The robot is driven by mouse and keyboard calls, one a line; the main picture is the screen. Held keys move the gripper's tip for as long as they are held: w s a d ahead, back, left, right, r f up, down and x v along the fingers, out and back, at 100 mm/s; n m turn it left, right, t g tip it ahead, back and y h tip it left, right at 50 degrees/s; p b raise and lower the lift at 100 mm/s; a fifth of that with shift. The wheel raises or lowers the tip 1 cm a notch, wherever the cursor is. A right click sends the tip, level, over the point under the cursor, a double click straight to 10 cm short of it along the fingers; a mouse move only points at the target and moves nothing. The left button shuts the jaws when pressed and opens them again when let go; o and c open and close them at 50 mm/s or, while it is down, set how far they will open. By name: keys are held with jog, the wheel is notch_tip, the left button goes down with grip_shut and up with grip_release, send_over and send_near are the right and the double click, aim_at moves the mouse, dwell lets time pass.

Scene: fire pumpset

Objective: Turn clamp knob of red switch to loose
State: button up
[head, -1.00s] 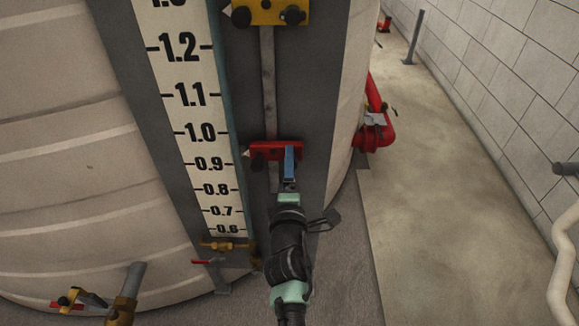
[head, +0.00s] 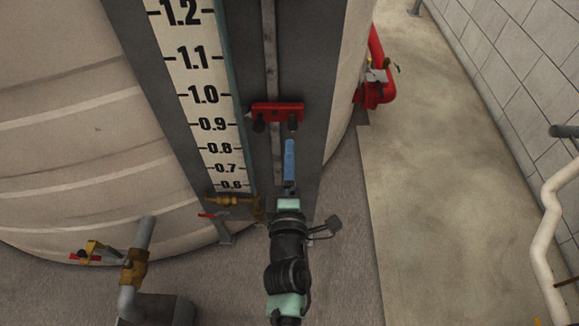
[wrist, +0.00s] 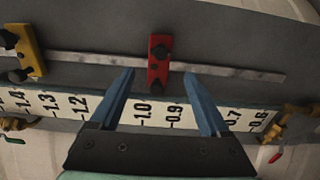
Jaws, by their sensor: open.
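The red switch (head: 278,112) is a red block clamped on a vertical metal rail beside the level scale, near the 0.9 to 1.0 marks. It carries two black knobs, a left one (head: 259,125) and a right one (head: 293,124), in the head view. In the wrist view the red switch (wrist: 160,62) lies ahead with a knob at each end, the near one (wrist: 157,87) between the lines of my fingers. My gripper (head: 289,150) is below the switch and apart from it. Its blue fingers (wrist: 165,82) are wide open and empty.
The white scale (head: 205,100) runs along the rail's left. A yellow switch (wrist: 27,50) sits farther along the rail. A brass valve (head: 232,200) is left of my gripper. Red piping (head: 376,75) and a tank flank the dark panel.

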jog(key=s, duration=0.3)
jog(key=shift+s, duration=0.1)
jog(key=shift+r, duration=0.1)
dwell(0.4)
